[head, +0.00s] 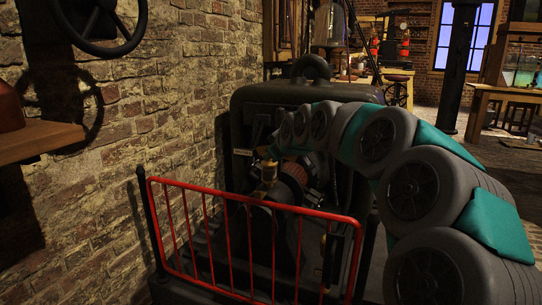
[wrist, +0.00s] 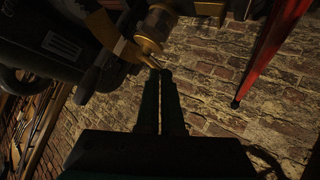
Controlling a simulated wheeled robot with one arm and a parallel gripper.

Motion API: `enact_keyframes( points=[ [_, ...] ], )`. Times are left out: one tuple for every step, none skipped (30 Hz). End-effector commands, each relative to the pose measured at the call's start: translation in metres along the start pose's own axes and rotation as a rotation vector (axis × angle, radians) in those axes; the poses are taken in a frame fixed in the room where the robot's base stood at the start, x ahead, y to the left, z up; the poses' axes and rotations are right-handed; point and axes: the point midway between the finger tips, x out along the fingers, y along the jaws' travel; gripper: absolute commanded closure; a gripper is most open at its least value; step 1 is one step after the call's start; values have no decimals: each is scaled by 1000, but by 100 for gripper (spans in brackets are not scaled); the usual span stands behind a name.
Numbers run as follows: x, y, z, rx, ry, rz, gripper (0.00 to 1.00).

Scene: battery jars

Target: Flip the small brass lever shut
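In the wrist view, a small brass lever (wrist: 123,43) runs down and right from a dark housing, just left of a round brass fitting (wrist: 154,27). My gripper (wrist: 160,73) has two dark fingers side by side with hardly any gap. Its tips are just below the lever's lower end; whether they touch it cannot be told. In the head view, a brass fitting (head: 268,172) shows on the dark machine (head: 250,105). My arm curves in from the right toward it, and the lever is too small and dark to make out there.
A red railing (head: 250,205) stands in front of the machine; a red post (wrist: 272,50) shows at right in the wrist view. A brick wall (head: 160,90) rises at left, with a handwheel (head: 95,45) and wooden shelf (head: 38,140). Open floor lies at far right.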

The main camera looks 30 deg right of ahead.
Motion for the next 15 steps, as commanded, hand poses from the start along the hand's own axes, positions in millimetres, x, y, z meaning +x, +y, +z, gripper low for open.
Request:
enact_keyframes(
  points=[
    [2, 1, 0, 0, 0, 0, 100],
    [3, 2, 0, 0, 0, 0, 100],
    [4, 3, 0, 0, 0, 0, 100],
    [5, 4, 1, 0, 0, 0, 100],
    [6, 4, 1, 0, 0, 0, 100],
    [8, 6, 1, 1, 0, 0, 100],
    [9, 6, 2, 1, 0, -1, 100],
    [10, 7, 2, 1, 0, -1, 100],
    [12, 8, 3, 1, -1, -1, 100],
    [13, 8, 3, 1, -1, -1, 100],
    [13, 9, 3, 1, -1, -1, 100],
    [14, 9, 4, 1, -2, -1, 100],
    [14, 9, 4, 1, -2, -1, 100],
    [14, 9, 4, 1, -2, -1, 100],
    [15, 9, 4, 1, -3, -1, 100]
  ],
)
